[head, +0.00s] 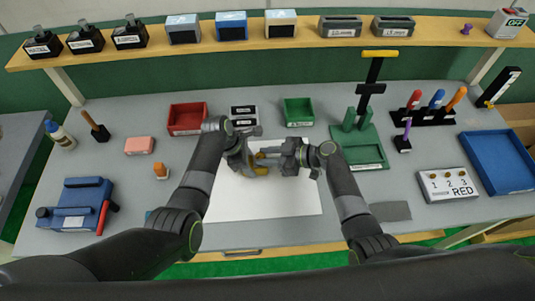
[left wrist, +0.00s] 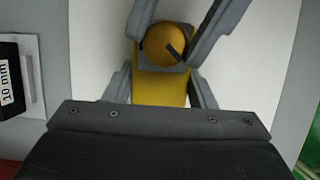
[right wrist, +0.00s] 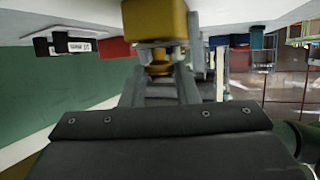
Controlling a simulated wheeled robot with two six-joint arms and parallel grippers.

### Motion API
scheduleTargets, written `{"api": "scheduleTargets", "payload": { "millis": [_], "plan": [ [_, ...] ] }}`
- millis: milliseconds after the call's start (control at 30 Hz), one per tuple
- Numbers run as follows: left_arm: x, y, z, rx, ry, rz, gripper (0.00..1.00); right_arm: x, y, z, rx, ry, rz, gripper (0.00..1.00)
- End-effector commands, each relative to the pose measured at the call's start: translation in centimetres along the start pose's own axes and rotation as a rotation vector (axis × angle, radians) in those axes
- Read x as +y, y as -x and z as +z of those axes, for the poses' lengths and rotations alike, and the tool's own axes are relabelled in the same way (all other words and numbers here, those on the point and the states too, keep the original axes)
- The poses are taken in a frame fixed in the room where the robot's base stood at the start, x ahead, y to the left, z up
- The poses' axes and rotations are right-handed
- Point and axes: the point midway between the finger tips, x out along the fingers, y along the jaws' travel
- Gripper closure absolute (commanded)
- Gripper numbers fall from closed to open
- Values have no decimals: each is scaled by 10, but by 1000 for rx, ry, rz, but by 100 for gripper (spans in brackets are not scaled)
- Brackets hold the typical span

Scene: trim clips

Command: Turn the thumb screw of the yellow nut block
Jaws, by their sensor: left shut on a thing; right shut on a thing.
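The yellow nut block (left wrist: 176,88) is held above the white mat (head: 290,203), between the fingers of my left gripper (head: 255,161). Its round orange-yellow thumb screw (left wrist: 167,45) has a dark mark on its face, pointing down and right in the left wrist view. My right gripper (head: 283,156) comes in from the right, and its fingers are shut on the thumb screw. The right wrist view shows the block (right wrist: 155,20) at the top and the screw (right wrist: 160,68) between the finger ends. The grippers hide most of the block in the head view.
Behind the grippers are a red tray (head: 187,131), a black labelled block (head: 244,111) and a green tray (head: 311,122). A green stand (head: 366,156) is near my right arm. The front of the white mat is clear.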

Motion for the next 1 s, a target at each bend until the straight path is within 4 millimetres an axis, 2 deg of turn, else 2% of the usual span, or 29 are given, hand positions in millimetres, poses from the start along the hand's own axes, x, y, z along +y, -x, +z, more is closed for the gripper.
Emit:
{"api": "scheduleTargets", "payload": {
  "millis": [500, 1000],
  "plan": [
    [0, 0, 1, -2, -1, -2, 77, -10, -2, 0, 0, -149, 347, 95],
    [0, 0, 2, -4, -1, -2, 77, -11, -2, 0, -2, -192, 458, 95]
  ]
}}
